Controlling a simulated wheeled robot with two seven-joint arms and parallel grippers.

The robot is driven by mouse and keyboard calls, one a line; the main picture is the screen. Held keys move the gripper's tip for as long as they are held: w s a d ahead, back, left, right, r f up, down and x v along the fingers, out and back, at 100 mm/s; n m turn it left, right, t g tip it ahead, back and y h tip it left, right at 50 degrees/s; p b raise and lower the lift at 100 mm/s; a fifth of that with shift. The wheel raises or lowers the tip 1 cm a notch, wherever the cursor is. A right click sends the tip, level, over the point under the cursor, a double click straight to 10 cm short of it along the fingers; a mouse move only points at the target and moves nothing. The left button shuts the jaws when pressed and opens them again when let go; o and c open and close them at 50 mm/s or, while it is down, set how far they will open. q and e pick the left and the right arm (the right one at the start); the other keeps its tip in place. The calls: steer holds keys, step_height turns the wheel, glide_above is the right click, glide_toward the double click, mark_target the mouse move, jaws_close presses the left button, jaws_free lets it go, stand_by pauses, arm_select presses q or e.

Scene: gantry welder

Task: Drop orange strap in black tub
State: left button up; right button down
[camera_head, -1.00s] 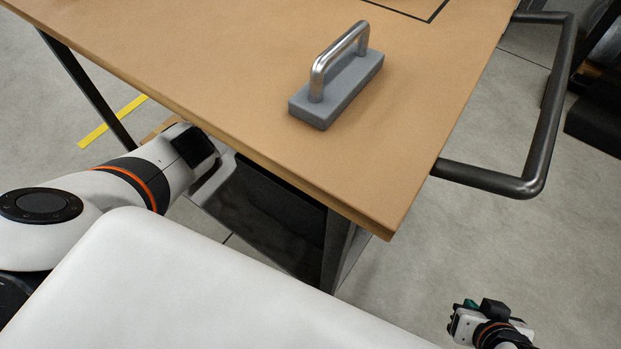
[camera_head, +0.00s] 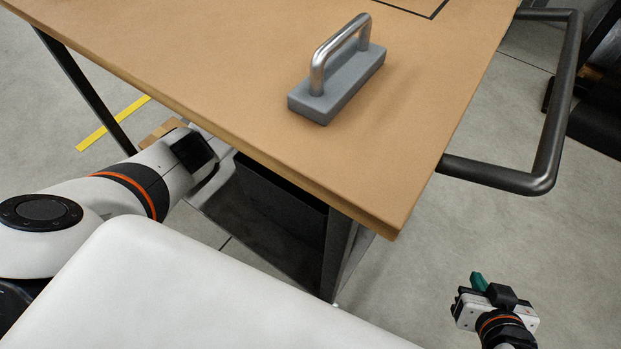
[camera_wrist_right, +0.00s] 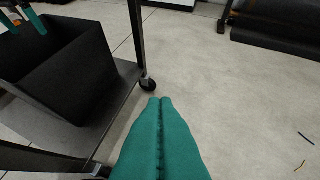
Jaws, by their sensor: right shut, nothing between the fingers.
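The black tub (camera_wrist_right: 72,75) stands on the lower shelf under the table. In the head view the tub (camera_head: 278,200) shows partly below the tabletop. Two teal fingers of my left gripper (camera_wrist_right: 22,20) hang at the tub's far side in the right wrist view, spread apart with nothing seen between them. The head view hides them under the table. My right gripper (camera_head: 478,282) is shut and empty, out over the floor right of the table. Its fingertips (camera_wrist_right: 160,101) meet in the wrist view.
A grey block with a metal handle (camera_head: 338,85) sits on the brown tabletop (camera_head: 220,75). A dark rail (camera_head: 545,150) juts from the table's right side. A thin black strip (camera_wrist_right: 306,138) lies near the orange one. The floor between the shelf and the strips is clear.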

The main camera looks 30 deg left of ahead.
arm_select(q)
step_height(320, 180, up, 7)
steer(key=p, duration=0.2)
steer(key=shift+r+p, duration=0.2)
steer(key=shift+p, duration=0.2)
arm_select(e)
steer(key=s+d+f+g+h, duration=0.1)
steer(key=s+d+f+g, duration=0.2)
steer(key=s+g, duration=0.3)
steer(key=s, duration=0.3)
steer(key=shift+s+f+h, duration=0.15)
steer(key=shift+s+h, duration=0.15)
steer(key=shift+d, duration=0.1)
